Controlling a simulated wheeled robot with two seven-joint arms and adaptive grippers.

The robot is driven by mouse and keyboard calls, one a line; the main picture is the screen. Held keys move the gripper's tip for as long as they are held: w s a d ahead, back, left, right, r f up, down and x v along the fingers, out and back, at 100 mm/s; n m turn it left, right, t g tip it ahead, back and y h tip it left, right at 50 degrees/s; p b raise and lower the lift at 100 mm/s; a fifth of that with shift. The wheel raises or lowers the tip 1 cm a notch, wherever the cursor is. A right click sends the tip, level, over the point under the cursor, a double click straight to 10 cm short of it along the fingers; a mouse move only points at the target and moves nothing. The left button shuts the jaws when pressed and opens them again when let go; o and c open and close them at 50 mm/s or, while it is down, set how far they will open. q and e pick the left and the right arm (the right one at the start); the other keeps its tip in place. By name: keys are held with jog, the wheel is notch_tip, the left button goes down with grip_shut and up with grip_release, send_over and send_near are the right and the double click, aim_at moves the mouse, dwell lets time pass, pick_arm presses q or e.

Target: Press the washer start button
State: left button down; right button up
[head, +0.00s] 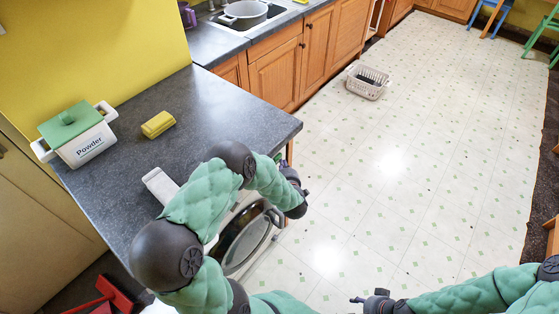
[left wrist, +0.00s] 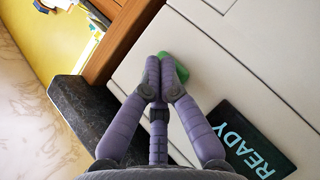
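The washer's pale front panel fills much of the left wrist view, with a dark display (left wrist: 252,140) reading READY. The round green start button (left wrist: 180,67) shows on that panel, partly hidden behind my fingertips. My left gripper (left wrist: 161,78) is shut, its purple fingertips together and overlapping the button; whether they touch it I cannot tell. In the head view my left gripper (head: 303,190) is at the counter's front edge, above the washer's round door (head: 245,238). My right gripper (head: 360,299) is low over the floor; its fingers are too small to judge.
The dark worktop (head: 225,105) holds a white Powder box (head: 88,145) with a green lid and a yellow sponge (head: 158,124). A pot (head: 243,14) stands at the sink. A laundry basket (head: 368,82) is on the floor. The floor to the right is open.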

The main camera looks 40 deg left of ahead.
dwell(0.5)
pick_arm(q)
jog(key=shift+d, duration=0.7)
jog(key=d, duration=0.5)
jog(key=shift+s, duration=0.25)
dwell(0.7)
